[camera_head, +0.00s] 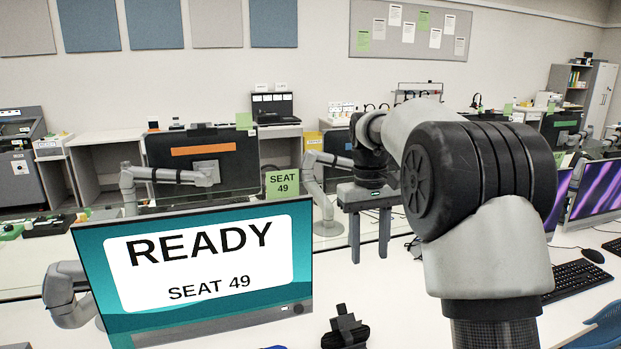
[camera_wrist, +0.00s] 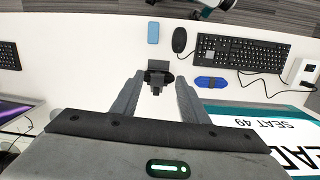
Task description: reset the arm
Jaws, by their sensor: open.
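My gripper (camera_head: 370,255) is open in the head view. Its two grey fingers point down above the white desk, right of the monitor marked READY SEAT 49 (camera_head: 200,262). The gripper also shows in the wrist view (camera_wrist: 159,82), with its fingers spread and nothing held between them. A small black object on a stand (camera_head: 345,330) is at the bottom of the head view, partly cut off. It shows in the wrist view (camera_wrist: 158,70) beyond the gap between the fingertips, apparently on the desk below. My arm crosses the right half of the head view.
The wrist view shows a black keyboard (camera_wrist: 240,50), a mouse (camera_wrist: 179,40), a blue case (camera_wrist: 211,82) and a light-blue flat item (camera_wrist: 153,32) on the desk. A green SEAT 49 card (camera_head: 282,183) stands behind the monitor. A purple-screened monitor (camera_head: 598,190) is at right.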

